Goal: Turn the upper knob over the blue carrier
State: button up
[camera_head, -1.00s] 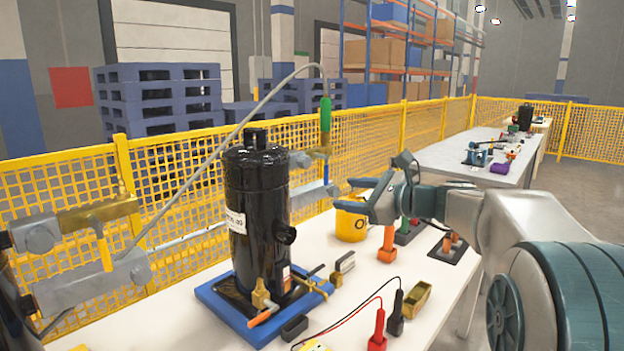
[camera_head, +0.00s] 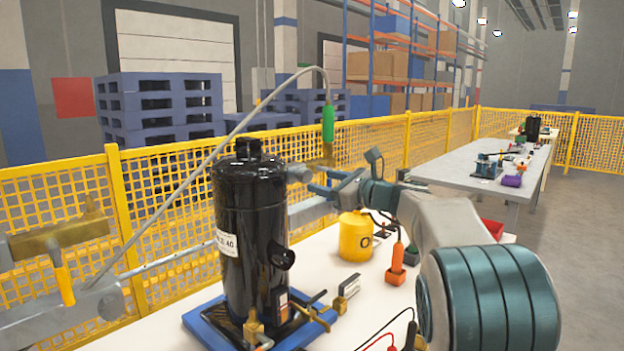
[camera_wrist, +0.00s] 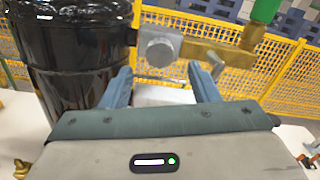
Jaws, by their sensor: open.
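A black compressor tank (camera_head: 246,225) stands upright on the blue carrier (camera_head: 204,322). A grey round knob (camera_wrist: 160,47) sits on a short bar with a brass fitting (camera_wrist: 228,57), beside the tank; the knob also shows in the head view (camera_head: 300,173). A green sleeve (camera_head: 328,123) rises above the brass fitting. A pale grey bar (camera_wrist: 163,96) runs lower down, between my fingers in the wrist view. My gripper (camera_wrist: 163,80) is open and empty, with one blue-grey finger on each side below the knob. In the head view my gripper (camera_head: 321,183) is right of the tank; contact cannot be told.
A brass valve (camera_head: 60,240) on a grey pipe is at left. Yellow mesh fence (camera_head: 60,190) runs behind.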

aim_at(308, 177)
jog(key=x, duration=0.4)
jog(key=shift+w+a, duration=0.3)
jog(key=c, duration=1)
